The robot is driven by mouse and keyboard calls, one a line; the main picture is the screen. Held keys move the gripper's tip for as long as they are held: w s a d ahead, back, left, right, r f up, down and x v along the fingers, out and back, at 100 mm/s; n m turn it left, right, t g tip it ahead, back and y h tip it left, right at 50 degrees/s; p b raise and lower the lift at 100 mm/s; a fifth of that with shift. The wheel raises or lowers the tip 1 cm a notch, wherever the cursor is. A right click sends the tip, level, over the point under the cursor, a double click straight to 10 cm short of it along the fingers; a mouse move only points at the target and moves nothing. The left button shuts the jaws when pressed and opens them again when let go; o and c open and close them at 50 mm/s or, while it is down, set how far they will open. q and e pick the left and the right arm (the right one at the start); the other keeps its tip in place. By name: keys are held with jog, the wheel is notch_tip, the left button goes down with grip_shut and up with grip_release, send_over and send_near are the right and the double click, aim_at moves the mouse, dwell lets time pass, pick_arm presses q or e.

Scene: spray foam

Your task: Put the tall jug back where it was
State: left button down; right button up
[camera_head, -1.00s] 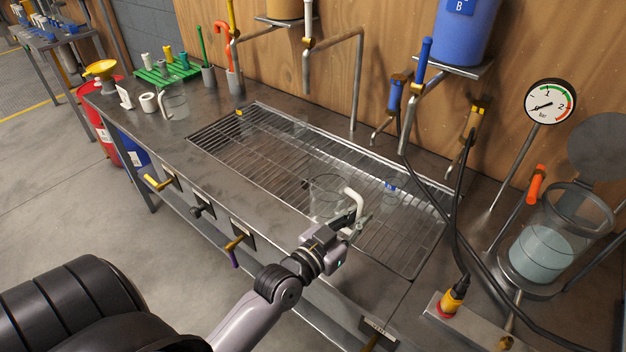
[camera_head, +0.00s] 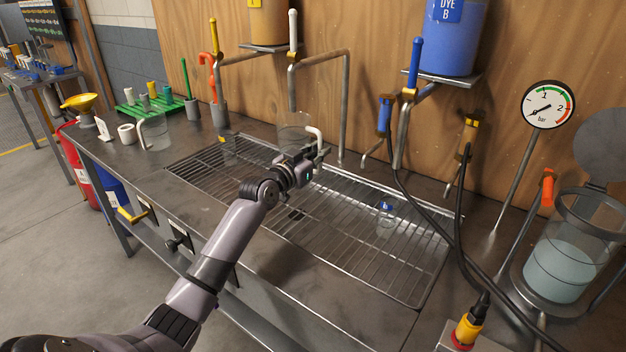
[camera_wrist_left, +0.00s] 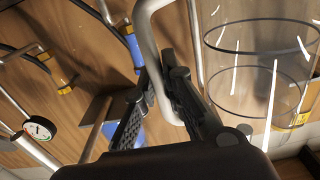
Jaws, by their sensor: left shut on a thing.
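A clear jug (camera_head: 291,128) with a white handle (camera_head: 316,134) is in my left gripper (camera_head: 313,157), over the rear part of the metal grate (camera_head: 345,225). The gripper is shut on the handle, with the jug body on its far left side. In the left wrist view, the fingers (camera_wrist_left: 166,90) close around the white handle (camera_wrist_left: 154,38), and the clear jug body (camera_wrist_left: 258,75) is at right. Whether the jug's base touches the grate is hidden. Another clear jug (camera_head: 155,134) stands on the bench at left. My right gripper is not in view.
A bent spout pipe (camera_head: 346,90) stands just right of the jug. A small glass vessel (camera_head: 387,213) is on the grate. Black hoses (camera_head: 452,205) and a vessel of pale liquid (camera_head: 558,265) are at right. The grate's front middle is clear.

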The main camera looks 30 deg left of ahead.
aim_at(318, 171)
pick_arm(q)
notch_tip(318, 171, down, 6)
jog(key=shift+r+b, duration=0.25)
jog(key=shift+b, duration=0.1)
jog(key=shift+f, duration=0.2)
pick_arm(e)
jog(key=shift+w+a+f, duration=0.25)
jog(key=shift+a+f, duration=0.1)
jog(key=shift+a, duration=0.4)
pick_arm(q)
jog(key=c, duration=1.7)
grip_release()
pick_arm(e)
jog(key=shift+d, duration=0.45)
pick_arm(q)
jog(key=shift+r, duration=0.1)
